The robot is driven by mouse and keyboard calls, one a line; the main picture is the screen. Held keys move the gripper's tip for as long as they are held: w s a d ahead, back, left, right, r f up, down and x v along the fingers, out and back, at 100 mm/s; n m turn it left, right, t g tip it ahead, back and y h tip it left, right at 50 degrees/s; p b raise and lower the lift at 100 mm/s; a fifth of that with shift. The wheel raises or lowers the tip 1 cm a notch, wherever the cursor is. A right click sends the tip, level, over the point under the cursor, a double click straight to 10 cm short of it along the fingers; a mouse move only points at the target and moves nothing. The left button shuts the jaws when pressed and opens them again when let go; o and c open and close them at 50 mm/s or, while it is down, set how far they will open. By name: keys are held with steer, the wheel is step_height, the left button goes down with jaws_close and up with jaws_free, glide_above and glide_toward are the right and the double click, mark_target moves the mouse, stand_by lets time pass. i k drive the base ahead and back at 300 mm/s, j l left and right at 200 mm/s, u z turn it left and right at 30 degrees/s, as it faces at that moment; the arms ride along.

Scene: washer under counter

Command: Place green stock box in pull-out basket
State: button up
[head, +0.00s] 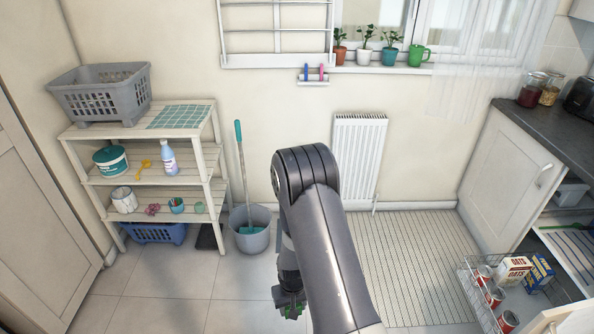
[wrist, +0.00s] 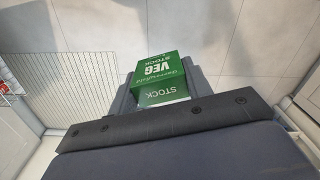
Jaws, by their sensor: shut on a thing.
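The green stock box (wrist: 162,68) has white "VEG STOCK" lettering and sits between the fingers of my gripper (wrist: 160,88) in the wrist view. My gripper is shut on it. In the head view my gripper (head: 290,303) hangs low over the tiled floor, mostly hidden behind my arm, with only small green bits showing. The pull-out basket (head: 475,292) is a wire basket at the lower right, well apart from my gripper. It holds several red cans (head: 497,297), an oats box (head: 514,269) and a blue box (head: 539,272).
A white cabinet door (head: 513,185) stands open beside the basket, under the dark counter (head: 560,137). A striped mat (head: 405,260) lies between my arm and the basket. A grey bucket (head: 250,240) with a mop and a shelf unit (head: 150,180) stand left.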

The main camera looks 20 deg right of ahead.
mark_target(517, 310)
steer(key=i+l+z, duration=0.15)
steer(key=i+z, duration=0.45)
steer(key=z, duration=0.2)
steer(key=i+z, duration=0.4)
steer(key=i+j+z, duration=0.15)
steer(key=z, duration=0.25)
steer(key=i+l+z, duration=0.15)
steer(key=z, duration=0.25)
steer(key=i+z, duration=0.8)
steer(key=i+j+z, duration=0.15)
steer(key=z, duration=0.25)
steer(key=i+j+z, duration=0.2)
steer(key=i+z, duration=0.2)
steer(key=i, duration=0.05)
